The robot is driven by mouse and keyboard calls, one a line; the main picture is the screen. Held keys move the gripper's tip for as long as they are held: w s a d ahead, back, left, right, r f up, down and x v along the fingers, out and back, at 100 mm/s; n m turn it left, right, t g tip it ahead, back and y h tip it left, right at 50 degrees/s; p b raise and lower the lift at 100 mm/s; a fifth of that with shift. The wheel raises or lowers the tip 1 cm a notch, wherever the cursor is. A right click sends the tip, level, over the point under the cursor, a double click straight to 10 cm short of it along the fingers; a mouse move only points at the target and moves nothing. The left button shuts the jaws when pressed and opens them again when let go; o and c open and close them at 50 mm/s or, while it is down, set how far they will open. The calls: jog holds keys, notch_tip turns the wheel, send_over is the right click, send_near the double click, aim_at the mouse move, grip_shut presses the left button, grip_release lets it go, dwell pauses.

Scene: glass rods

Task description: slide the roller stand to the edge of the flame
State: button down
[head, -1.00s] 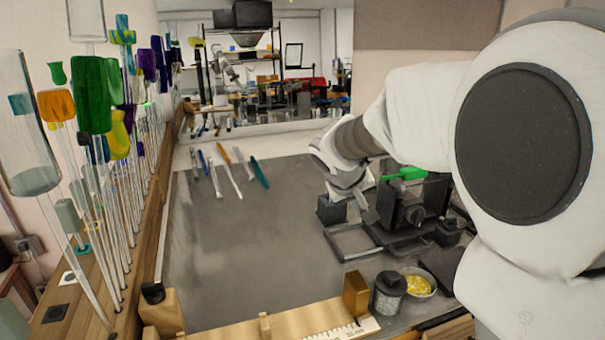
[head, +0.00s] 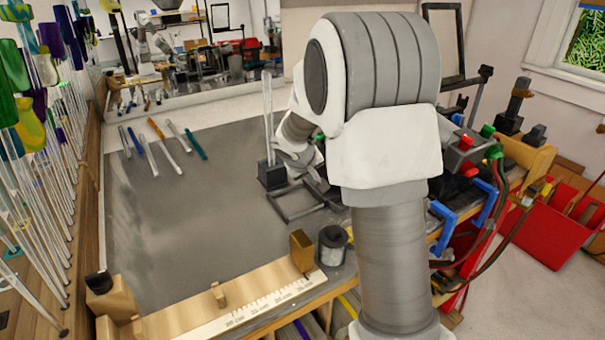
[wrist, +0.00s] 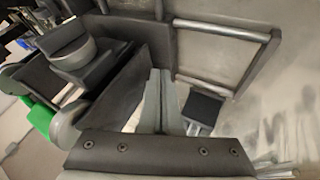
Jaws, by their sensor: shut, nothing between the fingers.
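A low dark open frame with pale bars, which looks like the roller stand, lies on the grey mat in the head view (head: 290,212). Its bars fill the upper right of the wrist view (wrist: 222,30). My gripper (wrist: 160,74) is shut and empty, its grey fingers close beside a dark wall by the frame; I cannot tell if they touch it. In the head view my arm hides the fingertips and much of the bench behind the frame. I see no flame or burner clearly.
A dark block (head: 271,176) with an upright glass rod stands at the frame's far left corner. Several rods and tools (head: 160,145) lie at the mat's back left. A dark jar (head: 333,245) stands near the front edge. The mat's middle is clear.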

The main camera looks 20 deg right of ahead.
jog(key=shift+w+d, duration=0.15)
jog(key=shift+d, duration=0.45)
jog(key=shift+w+d, duration=0.15)
jog(key=shift+d, duration=0.7)
jog(key=shift+a+b, duration=0.1)
jog(key=shift+b, duration=0.2)
